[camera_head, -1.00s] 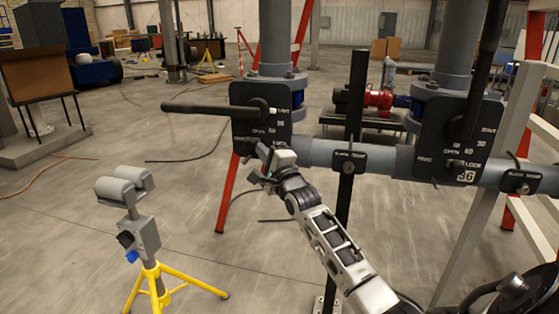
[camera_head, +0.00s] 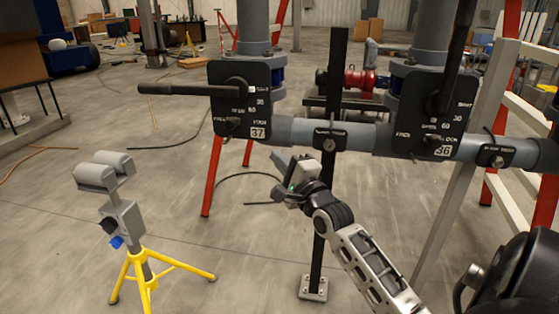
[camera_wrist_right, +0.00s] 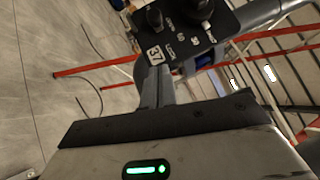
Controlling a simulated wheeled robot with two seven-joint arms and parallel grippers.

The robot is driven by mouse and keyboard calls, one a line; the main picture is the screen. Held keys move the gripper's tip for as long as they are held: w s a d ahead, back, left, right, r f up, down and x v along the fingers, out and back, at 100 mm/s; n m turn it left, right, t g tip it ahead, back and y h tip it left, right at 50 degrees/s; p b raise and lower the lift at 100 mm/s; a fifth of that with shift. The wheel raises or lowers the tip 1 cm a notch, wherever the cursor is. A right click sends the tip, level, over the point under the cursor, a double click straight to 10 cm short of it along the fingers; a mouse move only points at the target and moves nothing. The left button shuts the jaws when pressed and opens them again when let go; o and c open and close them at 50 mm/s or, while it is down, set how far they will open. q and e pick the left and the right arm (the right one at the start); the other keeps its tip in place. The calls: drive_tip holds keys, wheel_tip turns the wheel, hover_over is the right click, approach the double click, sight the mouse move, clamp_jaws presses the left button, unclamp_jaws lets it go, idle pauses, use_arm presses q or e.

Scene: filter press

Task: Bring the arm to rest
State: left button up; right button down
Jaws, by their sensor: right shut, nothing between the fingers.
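My right arm comes in from the lower right in the head view. Its gripper (camera_head: 277,160) is in the air below the horizontal grey pipe, left of the black post, apart from both. It is shut and empty. In the right wrist view the shut fingers (camera_wrist_right: 155,87) point toward the black valve plate marked 37 (camera_wrist_right: 190,30). That plate also shows in the head view (camera_head: 247,112), above and left of the gripper, with its black lever (camera_head: 180,89) pointing left. My left gripper is not in view.
A second valve plate marked 36 (camera_head: 425,115) is at right, its lever upright. The black post (camera_head: 328,230) stands close to my right arm. A yellow-legged roller stand (camera_head: 125,215) is at lower left. Red struts (camera_head: 212,175) stand behind. Open floor lies between stand and post.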

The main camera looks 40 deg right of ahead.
idle(0.4)
drive_tip(key=s+a+f+n+g+y, duration=0.2)
drive_tip(key=s+a+f+n, duration=0.1)
drive_tip(key=a+f+n, duration=0.3)
drive_tip(key=s+a+f+n+g+y, duration=0.2)
drive_tip(key=s+a+f+n, duration=0.1)
drive_tip(key=a+f+n, duration=0.4)
drive_tip(key=s+a+f+n+g+y, duration=0.2)
drive_tip(key=s+a+f+n+g, duration=0.3)
drive_tip(key=s+a+f+n, duration=0.6)
drive_tip(key=s+a+f, duration=0.1)
drive_tip(key=s+a, duration=0.2)
drive_tip(key=s, duration=0.1)
drive_tip(key=shift+s+n, duration=0.2)
drive_tip(key=shift+n, duration=0.1)
